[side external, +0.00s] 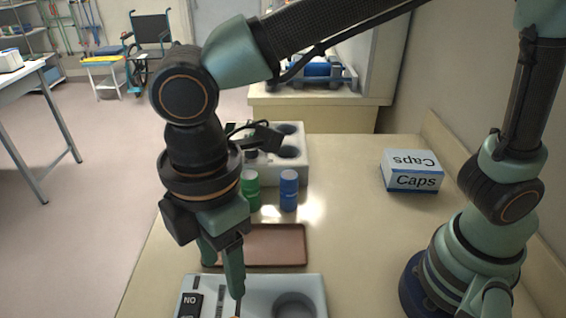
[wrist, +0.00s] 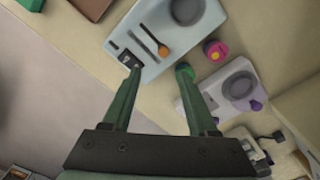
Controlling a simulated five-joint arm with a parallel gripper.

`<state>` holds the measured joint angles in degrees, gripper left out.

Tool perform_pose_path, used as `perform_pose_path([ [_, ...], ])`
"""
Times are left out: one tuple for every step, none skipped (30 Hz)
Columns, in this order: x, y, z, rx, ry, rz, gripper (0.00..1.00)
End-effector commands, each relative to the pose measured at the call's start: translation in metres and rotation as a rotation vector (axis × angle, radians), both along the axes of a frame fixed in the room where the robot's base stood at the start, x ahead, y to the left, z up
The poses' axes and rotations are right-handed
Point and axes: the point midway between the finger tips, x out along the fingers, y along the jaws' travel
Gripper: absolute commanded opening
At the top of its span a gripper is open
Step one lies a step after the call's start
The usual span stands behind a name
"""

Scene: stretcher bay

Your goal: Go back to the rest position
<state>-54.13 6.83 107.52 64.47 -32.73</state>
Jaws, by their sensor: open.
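My gripper (side external: 222,279) points down at the front of the counter, above the left part of a pale panel (side external: 257,286) with a round recess and a black "NO" label. Its fingers are apart, and nothing shows between them. In the wrist view my gripper (wrist: 159,70) also shows open, with its two green fingers spread. How high the fingertips are above the panel I cannot tell.
Behind my gripper lie a brown tray (side external: 285,245), a green can (side external: 250,190), a blue can (side external: 289,190) and a white holder (side external: 300,168). A Caps box (side external: 412,172) stands to the right. Bare counter (side external: 350,225) lies between. A wheelchair (side external: 150,35) is far back.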

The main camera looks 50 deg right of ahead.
Motion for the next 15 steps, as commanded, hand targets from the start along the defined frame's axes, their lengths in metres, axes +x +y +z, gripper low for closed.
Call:
perform_pose_path([
  [0.011, -0.014, 0.006, 0.018, -0.013, -0.066, 0.59],
  [0.018, -0.024, 0.010, 0.030, -0.022, -0.113, 0.59],
  [0.028, -0.039, 0.015, 0.049, -0.036, -0.187, 0.59],
  [0.036, -0.052, 0.019, 0.065, -0.048, -0.251, 0.59],
  [0.043, -0.067, 0.024, 0.081, -0.062, -0.318, 0.59],
  [0.052, -0.087, 0.029, 0.105, -0.082, -0.412, 0.59],
  [0.058, -0.102, 0.033, 0.122, -0.096, -0.482, 0.59],
  [0.062, -0.118, 0.036, 0.138, -0.112, -0.551, 0.59],
  [0.068, -0.138, 0.039, 0.161, -0.133, -0.644, 0.59],
  [0.071, -0.153, 0.042, 0.178, -0.149, -0.714, 0.59],
  [0.073, -0.168, 0.044, 0.194, -0.165, -0.783, 0.59],
  [0.075, -0.188, 0.046, 0.216, -0.189, -0.875, 0.59],
  [0.075, -0.203, 0.048, 0.233, -0.206, -0.941, 0.59],
  [0.075, -0.217, 0.049, 0.247, -0.223, -1.007, 0.59],
  [0.074, -0.234, 0.050, 0.268, -0.247, -1.089, 0.59],
])
